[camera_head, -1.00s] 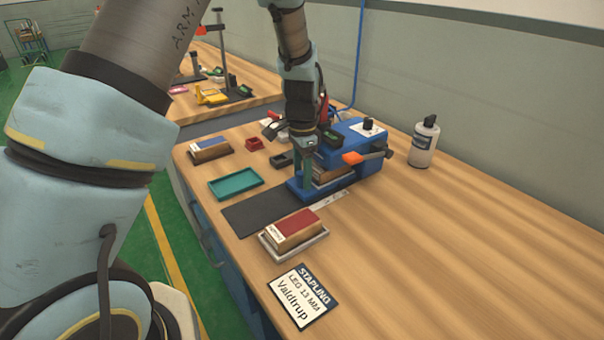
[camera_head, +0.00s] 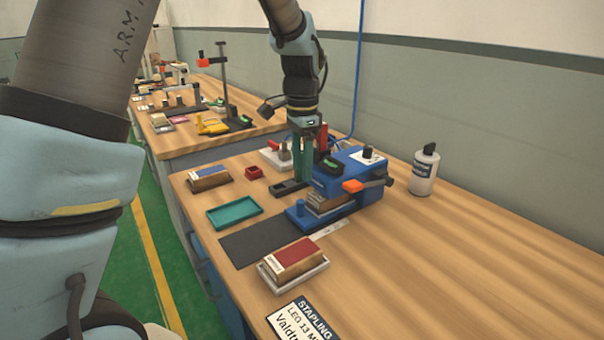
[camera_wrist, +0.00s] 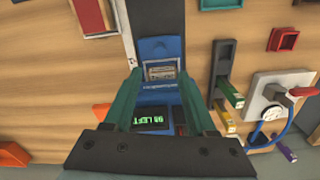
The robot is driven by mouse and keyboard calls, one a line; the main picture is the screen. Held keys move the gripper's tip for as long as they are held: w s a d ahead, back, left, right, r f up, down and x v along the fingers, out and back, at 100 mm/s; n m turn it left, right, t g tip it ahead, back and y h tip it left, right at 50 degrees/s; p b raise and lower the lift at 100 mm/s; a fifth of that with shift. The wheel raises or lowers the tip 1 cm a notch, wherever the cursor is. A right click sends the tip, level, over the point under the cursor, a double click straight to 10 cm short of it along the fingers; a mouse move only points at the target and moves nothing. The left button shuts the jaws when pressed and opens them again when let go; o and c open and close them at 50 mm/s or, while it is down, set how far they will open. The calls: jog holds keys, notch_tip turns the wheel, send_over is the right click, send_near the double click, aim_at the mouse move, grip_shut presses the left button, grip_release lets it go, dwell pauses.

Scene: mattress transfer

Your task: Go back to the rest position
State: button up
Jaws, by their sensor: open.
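My gripper (camera_head: 304,180) is open, with two green fingers pointing down, just behind and left of the blue stapling machine (camera_head: 350,171). In the wrist view its fingertips (camera_wrist: 160,76) are apart with nothing held between them. The machine's blue body also shows there (camera_wrist: 157,46). A brown block (camera_head: 329,204) sits in the machine's front slot, clear of the fingers. It also shows in the wrist view (camera_wrist: 161,72), seen between the fingertips. A small green-lettered display (camera_wrist: 150,120) lies below the fingers.
A red-topped block (camera_head: 295,256) stands on a light tray at the front. A teal tray (camera_head: 234,212), a dark mat (camera_head: 262,242) and a blue-topped block (camera_head: 208,177) lie left. A white bottle (camera_head: 423,172) stands right.

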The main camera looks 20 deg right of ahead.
jog(key=shift+a, duration=0.1)
dwell(0.3)
jog(key=w+a+n, duration=0.2)
jog(key=a+n, duration=0.7)
jog(key=a, duration=1)
jog(key=s+a+f+n, duration=0.1)
jog(key=s+a+n, duration=0.2)
jog(key=a, duration=0.4)
jog(key=s+a+n+t, duration=0.1)
jog(key=s+a+n, duration=0.2)
jog(key=a, duration=0.4)
jog(key=shift+s+a+f+n+t, duration=0.3)
jog(key=shift+s+f+n, duration=0.1)
jog(key=shift+n, duration=0.5)
